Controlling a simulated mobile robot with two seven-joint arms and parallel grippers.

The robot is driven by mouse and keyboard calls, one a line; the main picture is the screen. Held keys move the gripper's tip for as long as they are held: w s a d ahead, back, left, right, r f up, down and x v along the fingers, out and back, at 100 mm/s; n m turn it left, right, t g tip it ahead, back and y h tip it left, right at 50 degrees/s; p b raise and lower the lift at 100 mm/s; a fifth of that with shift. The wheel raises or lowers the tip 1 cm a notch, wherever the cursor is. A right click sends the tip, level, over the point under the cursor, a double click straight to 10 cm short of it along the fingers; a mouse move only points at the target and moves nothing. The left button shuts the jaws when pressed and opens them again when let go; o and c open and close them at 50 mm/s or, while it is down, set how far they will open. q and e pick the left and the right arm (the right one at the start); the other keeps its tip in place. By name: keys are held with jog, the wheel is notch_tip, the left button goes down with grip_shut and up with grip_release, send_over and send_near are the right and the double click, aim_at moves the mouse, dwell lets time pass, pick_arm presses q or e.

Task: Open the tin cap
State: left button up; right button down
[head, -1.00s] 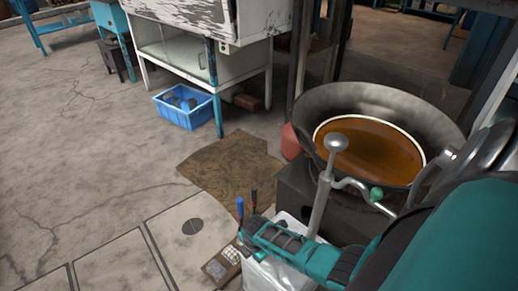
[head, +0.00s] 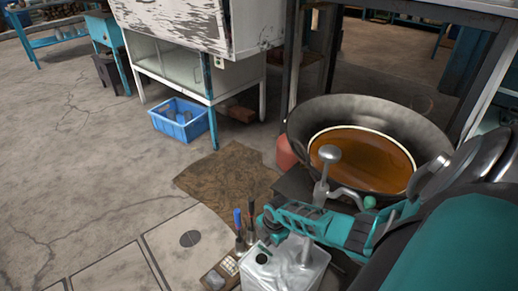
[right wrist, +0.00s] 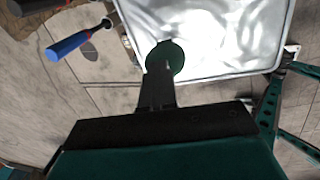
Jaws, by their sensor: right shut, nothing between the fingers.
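The tin (head: 295,268) is a silvery, box-shaped container at the bottom of the head view, partly cut off by the frame. A dark round cap or opening (head: 262,256) sits near its left corner. In the right wrist view the tin's bright top (right wrist: 225,35) shows, with a dark green round cap (right wrist: 174,62) near its edge. My right gripper (right wrist: 160,65) is shut and empty, its tip overlapping the cap in that view; I cannot tell if they touch. In the head view my right gripper (head: 268,226) is above the tin's far side. My left gripper is not in view.
A blue-handled tool (head: 238,222) stands beside the tin; its handle also shows in the right wrist view (right wrist: 75,41). A large wok (head: 425,130) holds brown liquid. A metal rod with a round knob (head: 329,155) stands in front of it. Open floor lies left.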

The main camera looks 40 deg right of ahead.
jog(key=c, duration=1.7)
grip_release()
jog(key=shift+w+r, duration=0.1)
jog(key=shift+w, duration=0.1)
jog(key=shift+c, duration=0.2)
jog(key=o, duration=0.3)
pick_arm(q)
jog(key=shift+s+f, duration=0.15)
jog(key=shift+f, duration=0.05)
pick_arm(e)
jog(key=shift+o, duration=1.4)
jog(key=shift+s+a, duration=0.1)
pick_arm(q)
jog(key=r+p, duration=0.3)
jog(key=p, duration=0.1)
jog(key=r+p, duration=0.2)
jog(key=p, duration=0.1)
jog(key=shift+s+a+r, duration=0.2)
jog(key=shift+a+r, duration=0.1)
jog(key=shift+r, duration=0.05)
pick_arm(e)
notch_tip(320, 180, up, 12)
jog(key=s, duration=0.2)
jog(key=shift+r, duration=0.25)
jog(key=shift+c, duration=0.4)
